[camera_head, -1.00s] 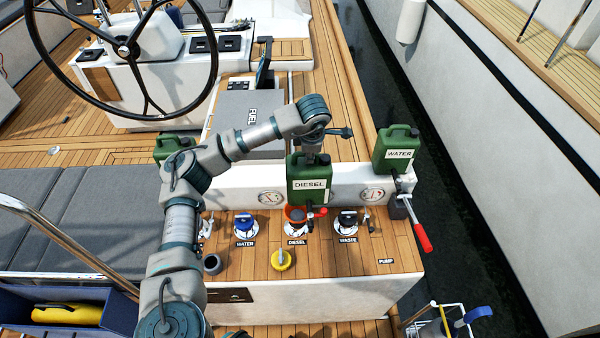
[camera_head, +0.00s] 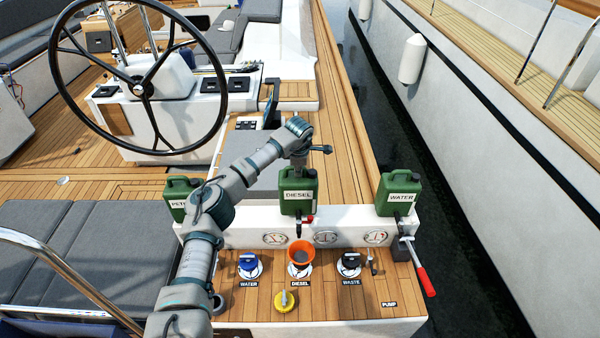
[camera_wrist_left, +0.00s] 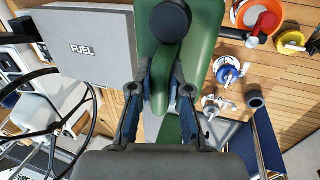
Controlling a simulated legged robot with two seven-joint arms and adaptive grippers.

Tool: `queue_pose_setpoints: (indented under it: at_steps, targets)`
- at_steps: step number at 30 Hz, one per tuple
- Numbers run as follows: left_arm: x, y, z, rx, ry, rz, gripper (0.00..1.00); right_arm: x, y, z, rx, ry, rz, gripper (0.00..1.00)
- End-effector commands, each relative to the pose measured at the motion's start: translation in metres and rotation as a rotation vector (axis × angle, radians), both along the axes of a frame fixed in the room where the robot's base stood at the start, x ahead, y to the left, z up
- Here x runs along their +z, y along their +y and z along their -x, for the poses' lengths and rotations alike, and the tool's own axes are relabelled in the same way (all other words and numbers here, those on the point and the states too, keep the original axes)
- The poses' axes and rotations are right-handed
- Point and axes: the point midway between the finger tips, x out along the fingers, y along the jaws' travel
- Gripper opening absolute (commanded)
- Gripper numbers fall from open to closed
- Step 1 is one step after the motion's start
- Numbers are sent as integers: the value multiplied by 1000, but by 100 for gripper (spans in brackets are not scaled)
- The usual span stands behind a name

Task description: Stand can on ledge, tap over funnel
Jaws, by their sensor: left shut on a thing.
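The green can labelled DIESEL (camera_head: 297,190) is upright at the ledge (camera_head: 345,230), its tap (camera_head: 299,222) pointing down above the orange funnel (camera_head: 301,253). I cannot tell whether its base touches the ledge. The funnel sits in the deck fitting marked DIESEL and also shows in the left wrist view (camera_wrist_left: 262,15). My left gripper (camera_wrist_left: 160,95) is shut on the can's handle (camera_wrist_left: 161,80), behind the can as the head sees it. The gripper's fingers are hidden by the can in the head view. My right gripper is not in view.
A green WATER can (camera_head: 399,193) stands at the ledge's right end, above a red-handled lever (camera_head: 421,272). Another green can (camera_head: 179,196) is at the left end. Capped WATER (camera_head: 249,262) and WASTE (camera_head: 349,261) fittings flank the funnel. A yellow cap (camera_head: 285,301) lies in front.

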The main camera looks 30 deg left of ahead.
Motion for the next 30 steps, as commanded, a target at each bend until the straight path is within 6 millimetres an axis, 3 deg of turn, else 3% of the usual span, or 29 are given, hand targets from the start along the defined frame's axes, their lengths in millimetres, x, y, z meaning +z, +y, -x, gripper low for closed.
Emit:
queue_pose_setpoints:
  at_steps: [4,12,18,19,22,30]
  targets:
    - [-2,-1,-2,-2,-5,1,0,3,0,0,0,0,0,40]
    - [-33,5,-2,0,-5,7,0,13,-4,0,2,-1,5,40]
    - [-34,5,-2,1,-6,6,0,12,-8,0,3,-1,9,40]
    - [-37,5,0,1,-1,5,19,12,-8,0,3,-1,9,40]
    - [-37,5,-1,1,-1,5,42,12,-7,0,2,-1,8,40]
    - [-36,1,-2,0,0,2,42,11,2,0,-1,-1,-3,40]
